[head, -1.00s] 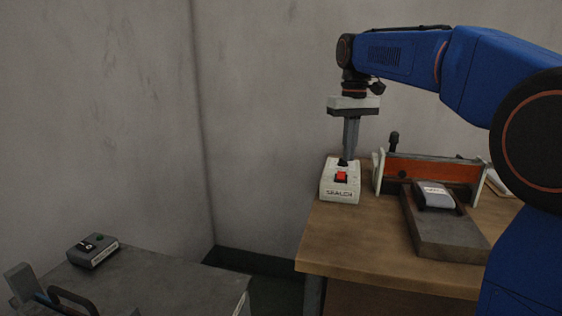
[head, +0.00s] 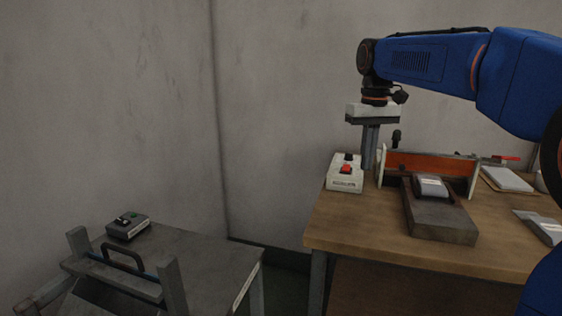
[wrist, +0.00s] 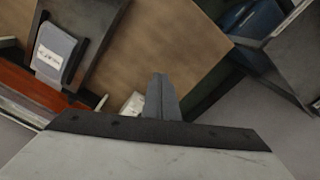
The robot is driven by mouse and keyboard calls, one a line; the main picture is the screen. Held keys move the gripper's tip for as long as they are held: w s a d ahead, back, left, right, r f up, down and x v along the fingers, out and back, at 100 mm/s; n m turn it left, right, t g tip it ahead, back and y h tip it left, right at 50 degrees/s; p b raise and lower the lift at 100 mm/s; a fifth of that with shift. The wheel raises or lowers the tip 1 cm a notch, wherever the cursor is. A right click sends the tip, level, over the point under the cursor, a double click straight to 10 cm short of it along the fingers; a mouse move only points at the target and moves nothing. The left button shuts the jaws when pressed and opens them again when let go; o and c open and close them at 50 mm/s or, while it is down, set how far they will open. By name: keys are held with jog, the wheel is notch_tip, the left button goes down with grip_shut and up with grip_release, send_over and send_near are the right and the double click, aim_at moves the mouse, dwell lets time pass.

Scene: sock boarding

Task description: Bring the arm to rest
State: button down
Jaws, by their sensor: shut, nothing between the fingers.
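My arm reaches in from the right of the head view, its end link level and my gripper (head: 370,166) pointing straight down. The two fingers are together with nothing between them. The fingertips hang over the wooden table's back left part, just right of a white switch box (head: 344,184) with a red button (head: 346,169), and look apart from it. In the wrist view the shut fingers (wrist: 161,78) point over the table, and part of the white box (wrist: 133,103) shows beside them.
An orange-red bar fixture (head: 430,170) stands right of my gripper. In front is a dark block (head: 440,224) bearing a grey labelled packet (head: 431,186). The wooden table (head: 350,232) is clear at front left. A grey table (head: 215,260) holds a small control box (head: 128,226) and a handled frame (head: 125,258).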

jog(key=s+d+f+m+t, duration=0.1)
jog(key=s+d+f+t, duration=0.1)
jog(key=s+f, duration=0.9)
jog(key=s+d+f+m+t, duration=0.1)
jog(key=s+d+f, duration=0.3)
jog(key=s+f, duration=0.8)
jog(key=s+t, duration=0.1)
jog(key=s, duration=0.7)
jog(key=shift+s+d, duration=0.15)
